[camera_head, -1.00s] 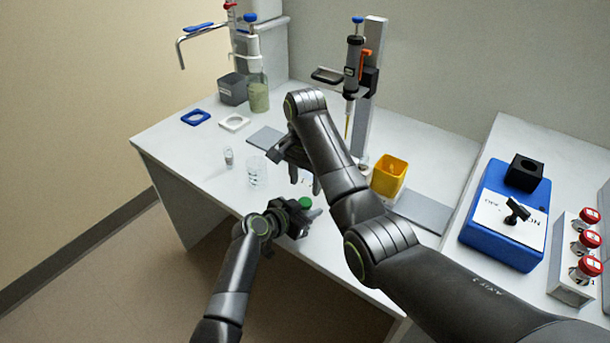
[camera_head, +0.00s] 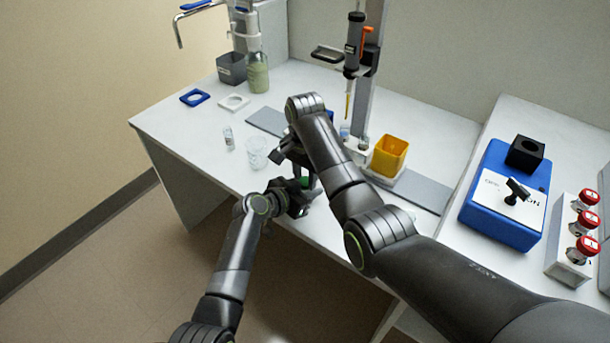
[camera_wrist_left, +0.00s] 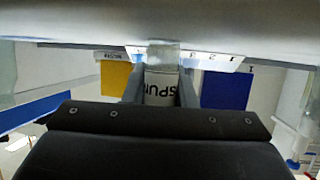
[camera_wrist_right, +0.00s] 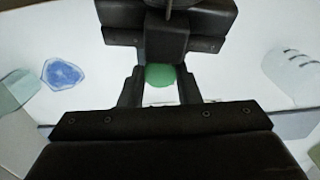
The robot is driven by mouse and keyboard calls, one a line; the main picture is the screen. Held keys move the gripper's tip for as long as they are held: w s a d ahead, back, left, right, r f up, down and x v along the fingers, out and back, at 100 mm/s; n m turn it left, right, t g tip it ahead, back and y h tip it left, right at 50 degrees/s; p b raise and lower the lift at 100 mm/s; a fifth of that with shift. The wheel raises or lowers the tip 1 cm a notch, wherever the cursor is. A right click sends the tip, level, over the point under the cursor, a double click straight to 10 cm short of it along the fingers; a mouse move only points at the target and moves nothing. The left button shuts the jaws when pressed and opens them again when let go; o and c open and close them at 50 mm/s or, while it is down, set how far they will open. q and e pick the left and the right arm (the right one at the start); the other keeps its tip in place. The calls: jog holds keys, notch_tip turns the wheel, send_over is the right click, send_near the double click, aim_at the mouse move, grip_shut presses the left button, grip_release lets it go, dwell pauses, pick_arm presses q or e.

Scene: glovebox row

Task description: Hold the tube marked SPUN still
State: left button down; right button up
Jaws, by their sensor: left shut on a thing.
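The tube marked SPUN (camera_wrist_left: 161,88) shows its label between the fingers of my left gripper (camera_wrist_left: 160,92) in the left wrist view. My left gripper (camera_head: 300,196) is shut on it near the bench's front edge. The tube's green cap (camera_head: 305,182) shows just above that gripper in the head view, and from above in the right wrist view (camera_wrist_right: 160,75). My right gripper (camera_wrist_right: 160,92) is above the tube, its fingers apart on either side of the cap. I cannot tell whether they touch it.
A clear beaker (camera_head: 257,152) and a small vial (camera_head: 229,138) stand left of the grippers. A yellow container (camera_head: 389,157) stands right, near the pipette stand (camera_head: 374,80). A blue device (camera_head: 495,225) and red-capped vials (camera_head: 582,225) are farther right. The left bench front is clear.

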jog(key=shift+c, duration=1.3)
jog(key=n, duration=0.3)
jog(key=o, duration=1.1)
jog(key=shift+r, duration=0.15)
